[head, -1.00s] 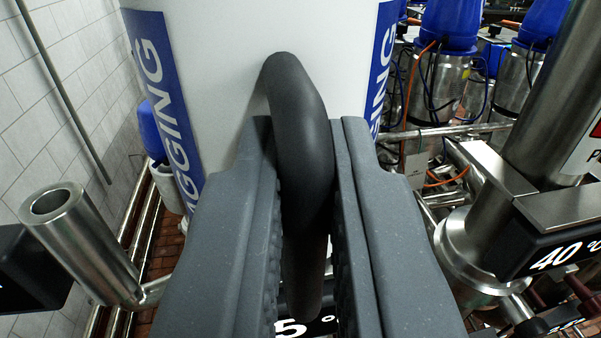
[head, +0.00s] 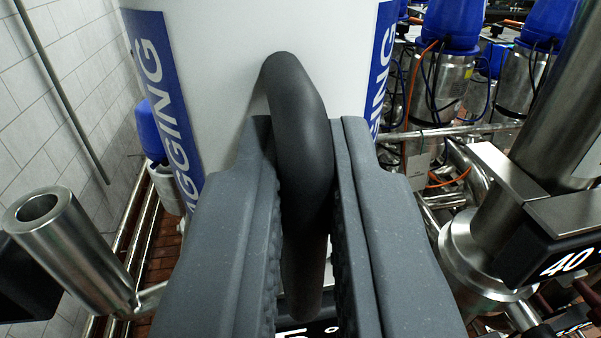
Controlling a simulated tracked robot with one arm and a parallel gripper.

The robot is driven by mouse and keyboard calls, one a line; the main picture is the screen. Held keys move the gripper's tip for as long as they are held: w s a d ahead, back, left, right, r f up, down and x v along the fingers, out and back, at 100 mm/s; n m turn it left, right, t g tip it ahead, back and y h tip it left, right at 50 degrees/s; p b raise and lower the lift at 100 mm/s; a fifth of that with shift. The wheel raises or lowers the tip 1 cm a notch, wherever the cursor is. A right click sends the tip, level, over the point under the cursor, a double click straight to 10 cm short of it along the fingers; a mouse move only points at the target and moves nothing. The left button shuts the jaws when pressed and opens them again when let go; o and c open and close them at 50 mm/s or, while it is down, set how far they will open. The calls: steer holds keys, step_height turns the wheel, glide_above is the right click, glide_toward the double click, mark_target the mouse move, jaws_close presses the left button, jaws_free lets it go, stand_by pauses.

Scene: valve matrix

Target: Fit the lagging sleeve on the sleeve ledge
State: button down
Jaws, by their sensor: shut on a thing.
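The lagging sleeve (head: 225,65) is a large white cylinder with blue bands lettered "LAGGING". It fills the upper middle of the head view, and its top is cut off. A thick black loop handle (head: 303,130) stands out from its near side. My gripper (head: 303,150) is shut on this handle, with one dark grey finger on each side of it. The sleeve looks upright. Its lower edge is hidden behind my fingers, and I cannot make out the sleeve ledge.
An open-topped steel pipe (head: 72,255) stands at the lower left. A steel column with a flange (head: 485,255) and a "40" display (head: 565,262) are close on the right. Blue-topped steel units (head: 440,70) stand behind. A tiled wall (head: 60,110) bounds the left.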

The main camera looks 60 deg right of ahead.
steer(key=c, duration=1.4)
jaws_free()
steer(key=shift+c, duration=0.2)
